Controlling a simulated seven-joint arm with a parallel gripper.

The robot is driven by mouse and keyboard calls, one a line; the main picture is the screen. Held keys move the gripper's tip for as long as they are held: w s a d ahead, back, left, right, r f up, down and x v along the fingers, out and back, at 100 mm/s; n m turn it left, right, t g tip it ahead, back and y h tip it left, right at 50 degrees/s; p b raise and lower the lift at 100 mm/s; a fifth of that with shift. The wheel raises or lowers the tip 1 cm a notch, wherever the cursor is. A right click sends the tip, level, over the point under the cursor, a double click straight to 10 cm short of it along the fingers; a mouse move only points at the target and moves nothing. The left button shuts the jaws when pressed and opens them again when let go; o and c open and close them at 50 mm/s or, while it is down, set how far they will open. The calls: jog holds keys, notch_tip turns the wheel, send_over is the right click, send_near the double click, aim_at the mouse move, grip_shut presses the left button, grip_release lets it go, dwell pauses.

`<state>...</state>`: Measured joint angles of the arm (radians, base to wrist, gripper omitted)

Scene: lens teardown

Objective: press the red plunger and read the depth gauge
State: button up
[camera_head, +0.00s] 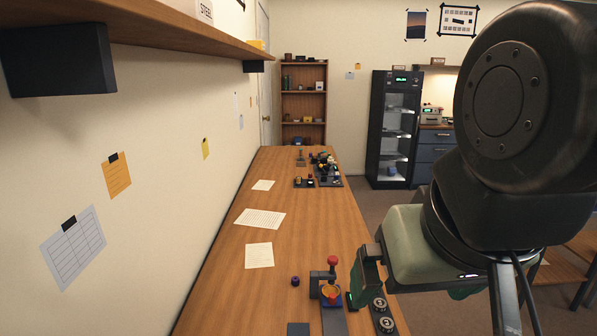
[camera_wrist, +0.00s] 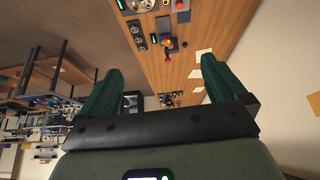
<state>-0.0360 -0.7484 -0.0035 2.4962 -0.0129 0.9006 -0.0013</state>
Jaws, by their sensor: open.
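A small dark press stand (camera_head: 316,282) with a red ball-topped knob (camera_head: 332,260) stands on the bench near the front. An orange round piece sits under the knob over a blue base. The stand shows in the wrist view (camera_wrist: 169,46), beyond my fingertips. A second red knob (camera_wrist: 180,5) is cut by that view's top edge. I cannot tell which knob is the plunger. A round dial (camera_wrist: 139,6) shows beside it; I cannot confirm it is the depth gauge. My gripper (camera_wrist: 160,66) is open and empty, to the right of the stand in the head view (camera_head: 410,296).
A dark strip with round discs (camera_head: 380,303) lies right of the stand. A purple knob (camera_head: 295,281) sits left of it. Paper sheets (camera_head: 260,218) lie along the bench; more equipment (camera_head: 325,165) stands farther back. The wall and shelf (camera_head: 180,30) bound the left side.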

jog(key=shift+w+r, duration=0.1)
jog(key=shift+w, duration=0.05)
jog(key=shift+c, duration=1.1)
jog(key=w+r+n, duration=0.1)
jog(key=w, duration=0.3)
jog(key=w+r+n+g, duration=0.1)
jog(key=w+r, duration=0.1)
jog(key=w, duration=0.3)
jog(key=w+r+n, duration=0.1)
jog(key=w, duration=0.3)
jog(key=shift+w+a+r+n+g, duration=0.2)
jog(key=shift+a+n+g, duration=0.1)
jog(key=shift+n, duration=0.1)
jog(key=c, duration=1.4)
jog(key=w+n, duration=0.1)
jog(key=w, duration=0.3)
jog(key=w+f+n, duration=0.1)
jog(key=w, duration=0.3)
jog(key=w+f+n+g, duration=0.1)
jog(key=w, duration=0.3)
jog(key=shift+a, duration=0.25)
grip_shut()
jog(key=n+g+h, duration=0.1)
jog(key=n+g, duration=0.2)
jog(key=n, duration=0.5)
send_over(331, 258)
jog(key=a, duration=0.1)
notch_tip(331, 258, down, 25)
jog(key=shift+w+r, duration=0.2)
jog(key=shift+w, duration=0.05)
